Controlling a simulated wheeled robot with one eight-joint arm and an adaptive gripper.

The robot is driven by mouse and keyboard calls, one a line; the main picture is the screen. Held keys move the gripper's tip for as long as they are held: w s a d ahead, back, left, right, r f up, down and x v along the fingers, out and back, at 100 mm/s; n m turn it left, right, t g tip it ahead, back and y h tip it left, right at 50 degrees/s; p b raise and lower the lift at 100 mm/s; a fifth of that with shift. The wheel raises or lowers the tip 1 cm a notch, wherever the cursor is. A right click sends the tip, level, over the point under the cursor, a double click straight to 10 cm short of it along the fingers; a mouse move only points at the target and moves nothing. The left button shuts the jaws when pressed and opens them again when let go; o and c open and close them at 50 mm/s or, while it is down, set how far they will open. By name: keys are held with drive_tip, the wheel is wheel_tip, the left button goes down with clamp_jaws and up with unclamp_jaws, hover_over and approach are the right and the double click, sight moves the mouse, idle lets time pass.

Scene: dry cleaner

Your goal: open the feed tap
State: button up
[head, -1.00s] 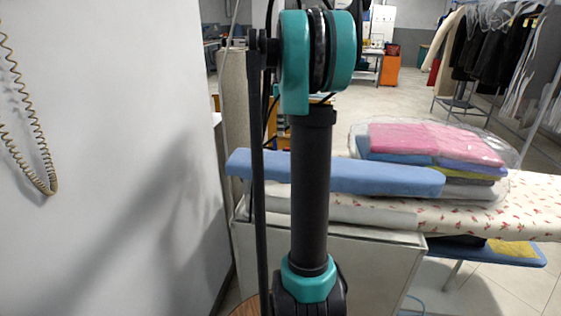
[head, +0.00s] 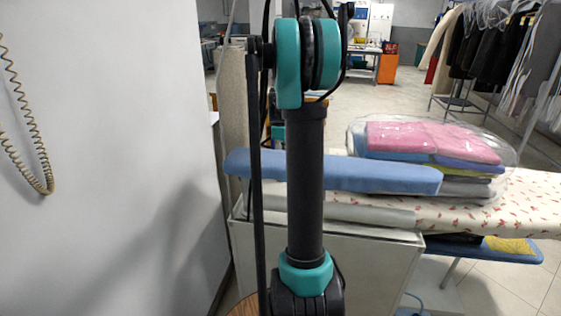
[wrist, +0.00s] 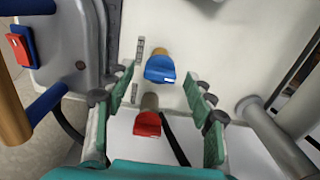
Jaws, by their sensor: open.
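Two tap handles show in the wrist view: a blue one (wrist: 160,69) on a brass-coloured stem and, nearer me, a red one (wrist: 147,124) on a grey stem. I cannot tell from the pictures which is the feed tap. My gripper (wrist: 160,92) is open, its green-padded fingers to the left and right of the handles. Nothing is held, and I see no clear contact with either handle. The head view shows neither the taps nor my gripper, only my arm.
In the wrist view, a grey pipe (wrist: 275,140) lies at right, and a grey housing with a red switch (wrist: 18,49) at left. The head view shows a blue padded board (head: 335,174), folded laundry (head: 430,141) on a patterned ironing table (head: 495,208), and a white wall (head: 110,130) at left.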

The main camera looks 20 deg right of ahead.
drive_tip(key=shift+c, duration=0.3)
drive_tip(key=c, duration=1.1)
drive_tip(key=shift+m, duration=0.4)
drive_tip(key=m, duration=0.3)
drive_tip(key=shift+m, duration=0.3)
drive_tip(key=m, duration=0.4)
drive_tip(key=shift+m, duration=0.3)
drive_tip(key=m, duration=0.4)
drive_tip(key=shift+m, duration=2.5)
